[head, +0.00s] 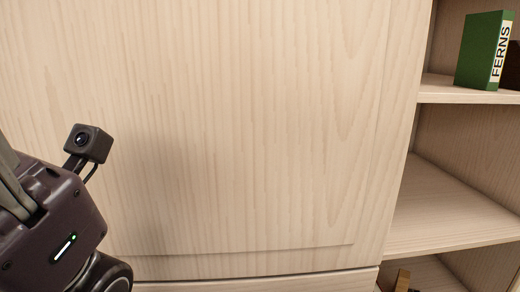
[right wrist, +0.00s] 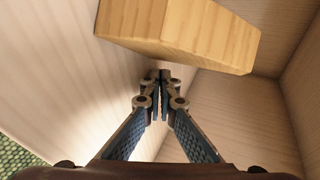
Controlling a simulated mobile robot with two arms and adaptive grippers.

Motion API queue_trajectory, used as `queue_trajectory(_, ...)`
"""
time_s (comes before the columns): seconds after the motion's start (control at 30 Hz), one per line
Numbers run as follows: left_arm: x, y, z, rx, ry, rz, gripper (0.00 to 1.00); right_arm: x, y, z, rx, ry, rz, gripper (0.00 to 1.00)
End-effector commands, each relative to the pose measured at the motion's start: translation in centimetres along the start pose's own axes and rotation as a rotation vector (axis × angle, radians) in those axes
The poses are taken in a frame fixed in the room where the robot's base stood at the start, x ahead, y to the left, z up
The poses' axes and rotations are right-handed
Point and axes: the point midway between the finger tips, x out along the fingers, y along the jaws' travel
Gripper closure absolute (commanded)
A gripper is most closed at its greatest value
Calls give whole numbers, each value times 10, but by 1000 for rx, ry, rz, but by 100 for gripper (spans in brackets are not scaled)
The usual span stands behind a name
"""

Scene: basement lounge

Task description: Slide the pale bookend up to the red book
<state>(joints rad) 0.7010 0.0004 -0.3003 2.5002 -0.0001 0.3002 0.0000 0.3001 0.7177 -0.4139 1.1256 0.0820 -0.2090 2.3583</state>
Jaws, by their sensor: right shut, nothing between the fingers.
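A thick, pale yellow wooden piece (right wrist: 190,30), which looks like the pale bookend, is at the top of the right wrist view. Only part of it shows. My right gripper (right wrist: 163,76) is shut and empty, its tips just below the piece in the picture; I cannot tell whether they touch it. The red book is not seen in either view. Part of my left gripper's dark body (head: 50,225) is at the left edge of the head view; its fingertips are not shown.
A large pale wooden cabinet front (head: 230,130) fills most of the head view. Open shelves stand at the right, with a green FERNS book (head: 481,50) on an upper one. The middle shelf (head: 445,210) looks bare. A small brown item (head: 402,281) shows below.

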Motion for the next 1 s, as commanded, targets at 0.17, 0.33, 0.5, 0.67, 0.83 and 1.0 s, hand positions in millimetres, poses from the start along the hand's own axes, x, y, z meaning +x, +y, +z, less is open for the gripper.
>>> queue_trajectory(0.17, 0, 0, 0, 0, -1, 0, 63, 0, 0, 0, 0, 0, 0, 100)
queue_trajectory(0.33, 0, 0, 0, 0, -1, 0, 63, 0, 0, 0, 0, 0, 0, 100)
queue_trajectory(0.5, 3, -1, 2, 0, -1, 0, 63, -1, 0, 6, 0, -2, 0, 100)
queue_trajectory(0.67, 5, -1, 2, 0, -2, 0, 63, -2, 0, 10, 1, -1, 0, 100)
queue_trajectory(0.83, 7, -2, 3, 0, -2, 0, 63, -3, 2, 16, 0, -2, 1, 100)
queue_trajectory(1.0, 10, -2, 4, 0, -2, 0, 63, -5, 2, 20, 2, -2, 0, 100)
